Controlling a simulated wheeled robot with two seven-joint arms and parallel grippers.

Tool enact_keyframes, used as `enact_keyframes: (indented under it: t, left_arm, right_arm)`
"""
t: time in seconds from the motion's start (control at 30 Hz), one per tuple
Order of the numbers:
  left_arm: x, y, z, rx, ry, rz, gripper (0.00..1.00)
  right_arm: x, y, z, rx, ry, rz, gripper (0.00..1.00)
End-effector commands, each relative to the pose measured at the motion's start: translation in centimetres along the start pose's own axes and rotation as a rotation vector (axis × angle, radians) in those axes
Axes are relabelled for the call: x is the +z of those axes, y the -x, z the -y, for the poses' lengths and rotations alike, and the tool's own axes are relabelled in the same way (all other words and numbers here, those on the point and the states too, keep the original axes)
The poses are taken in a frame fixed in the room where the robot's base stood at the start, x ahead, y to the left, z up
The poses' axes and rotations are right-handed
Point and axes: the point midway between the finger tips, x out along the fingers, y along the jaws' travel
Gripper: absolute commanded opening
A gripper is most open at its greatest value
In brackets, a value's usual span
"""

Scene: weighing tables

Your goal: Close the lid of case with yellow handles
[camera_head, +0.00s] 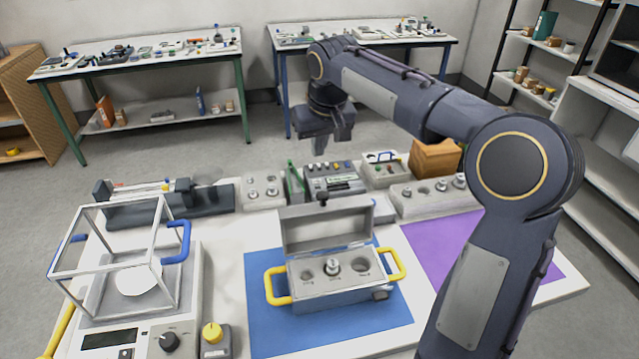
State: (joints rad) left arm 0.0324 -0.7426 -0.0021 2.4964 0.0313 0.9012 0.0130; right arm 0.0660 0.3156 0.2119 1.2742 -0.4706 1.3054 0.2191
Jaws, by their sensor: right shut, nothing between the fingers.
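The grey case with yellow handles (334,292) stands on a blue mat (268,334) on the near table. Its lid (327,228) is up and stands open at the back. Inside are round wells, and a metal weight (332,266) sits in the middle one. A yellow handle shows on each short side. My right gripper (331,147) hangs above and behind the lid, pointing down, shut and empty, apart from the case. My left gripper is not in view.
A balance with a clear box (118,246) and blue handle stands left of the case. Behind are weight blocks (262,190), a control box (330,182) and a wooden block (434,157). A purple mat (440,245) lies to the right, mostly clear.

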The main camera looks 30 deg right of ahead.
Motion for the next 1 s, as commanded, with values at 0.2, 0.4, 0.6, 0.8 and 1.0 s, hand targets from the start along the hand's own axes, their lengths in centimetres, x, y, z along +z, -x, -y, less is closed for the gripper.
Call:
enact_keyframes:
  t: [0.2, 0.4, 0.6, 0.8, 1.0]
  left_arm:
    - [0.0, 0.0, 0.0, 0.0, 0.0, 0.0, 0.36]
    - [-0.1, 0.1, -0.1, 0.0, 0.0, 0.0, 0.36]
    - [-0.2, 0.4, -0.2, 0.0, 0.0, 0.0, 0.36]
    - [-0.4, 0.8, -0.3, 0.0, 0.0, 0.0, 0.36]
    - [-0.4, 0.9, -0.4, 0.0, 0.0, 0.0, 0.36]
  right_arm:
    - [-0.5, -1.9, 0.0, 0.005, -0.003, 0.005, 0.0]
    - [-0.4, -5.9, -0.1, 0.005, -0.002, 0.006, 0.0]
    - [-0.4, -10.1, -0.1, 0.004, -0.002, 0.007, 0.0]
    - [2.1, -9.2, -0.1, 0.004, -0.004, 0.0, 0.0]
    - [3.2, -8.9, 0.0, 0.003, -0.003, 0.0, 0.0]
